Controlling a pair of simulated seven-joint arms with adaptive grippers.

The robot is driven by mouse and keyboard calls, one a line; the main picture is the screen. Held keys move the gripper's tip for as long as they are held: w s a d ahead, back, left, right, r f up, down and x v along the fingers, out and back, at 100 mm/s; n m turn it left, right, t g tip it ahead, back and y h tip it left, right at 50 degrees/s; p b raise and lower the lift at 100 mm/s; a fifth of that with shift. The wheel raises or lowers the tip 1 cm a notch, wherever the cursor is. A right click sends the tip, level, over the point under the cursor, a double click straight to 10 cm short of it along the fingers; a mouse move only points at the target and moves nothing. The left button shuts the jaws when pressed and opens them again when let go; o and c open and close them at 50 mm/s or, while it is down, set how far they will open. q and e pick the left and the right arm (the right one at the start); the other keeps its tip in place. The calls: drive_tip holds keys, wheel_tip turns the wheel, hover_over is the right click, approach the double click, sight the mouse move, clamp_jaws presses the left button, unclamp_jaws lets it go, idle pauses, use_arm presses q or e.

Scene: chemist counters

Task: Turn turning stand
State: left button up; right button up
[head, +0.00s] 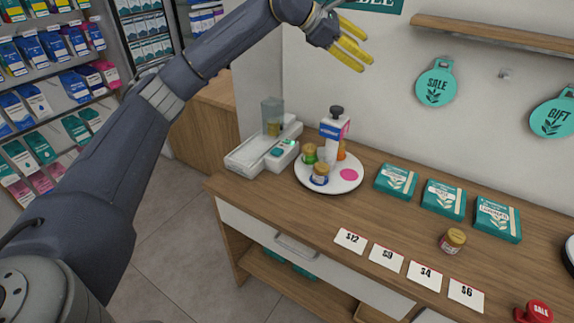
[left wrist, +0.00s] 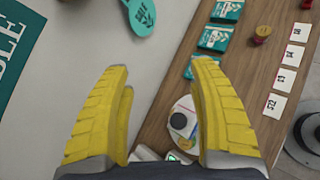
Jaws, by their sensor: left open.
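The turning stand is a round white disc (head: 343,184) on the left part of the wooden counter in the head view. My left gripper (head: 352,52) with yellow fingers is high above and behind the stand, open and empty, touching nothing. In the left wrist view its fingers (left wrist: 163,100) are spread wide, and part of the stand (left wrist: 184,104) shows between them, partly hidden by the right finger. My right gripper is not in view.
Left of the stand is a white device (head: 262,150) with a clear container. Teal boxes (head: 443,198), a small jar (head: 452,241) and price cards (head: 386,256) lie to its right. A wall shelf (head: 490,40) and hanging signs (head: 436,83) are behind. Counter in front of the stand is clear.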

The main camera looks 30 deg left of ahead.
use_arm(q)
drive_tip(key=s+a+f+n, duration=0.2)
drive_tip(key=s+a+f, duration=0.2)
drive_tip(key=f, duration=0.7)
drive_tip(key=s+a+f+n+t, duration=0.1)
drive_tip(key=s+a+f, duration=0.3)
drive_tip(key=f, duration=0.7)
drive_tip(key=s+a+f+n, duration=0.2)
drive_tip(key=s+a+f, duration=0.2)
drive_tip(key=f, duration=0.7)
drive_tip(key=shift+s+a+n+t+h, duration=0.15)
drive_tip(key=shift+a+n+t+h, duration=0.2)
drive_tip(key=shift+a, duration=0.6)
